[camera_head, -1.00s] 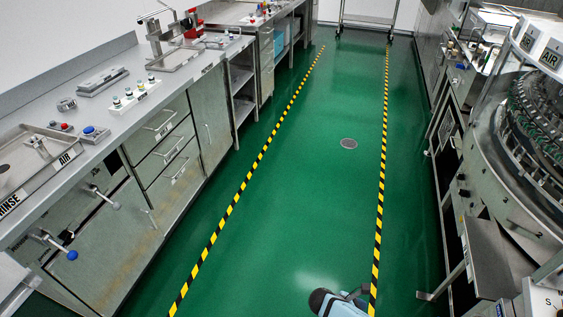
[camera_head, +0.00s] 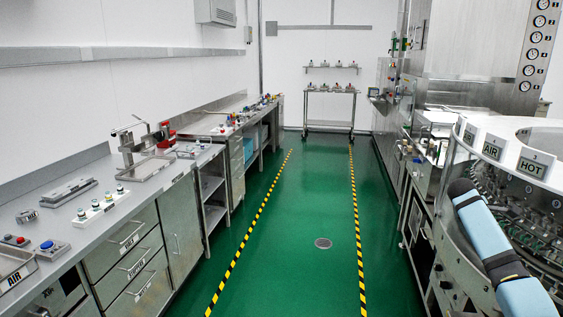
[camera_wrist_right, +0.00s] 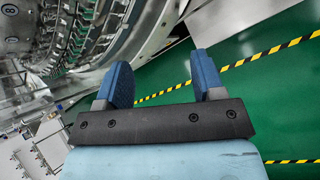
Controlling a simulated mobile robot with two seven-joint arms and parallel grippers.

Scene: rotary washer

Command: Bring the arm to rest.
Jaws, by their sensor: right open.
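My right gripper (camera_wrist_right: 163,72) shows in the right wrist view with its two blue fingers spread apart and nothing between them. The green floor and part of the rotary washer lie beyond the fingers. In the head view my right arm (camera_head: 490,235), light blue with black bands, rises at the lower right in front of the rotary washer (camera_head: 538,172). I cannot tell the gripper's fingers apart in that view. I cannot tell whether the arm touches the washer. My left gripper is not in view.
A long steel counter (camera_head: 110,205) with drawers and small fixtures runs along the left wall. A wheeled rack (camera_head: 330,108) stands at the far end. The green floor (camera_head: 300,215) between the striped lines is clear, with a round drain (camera_head: 323,243).

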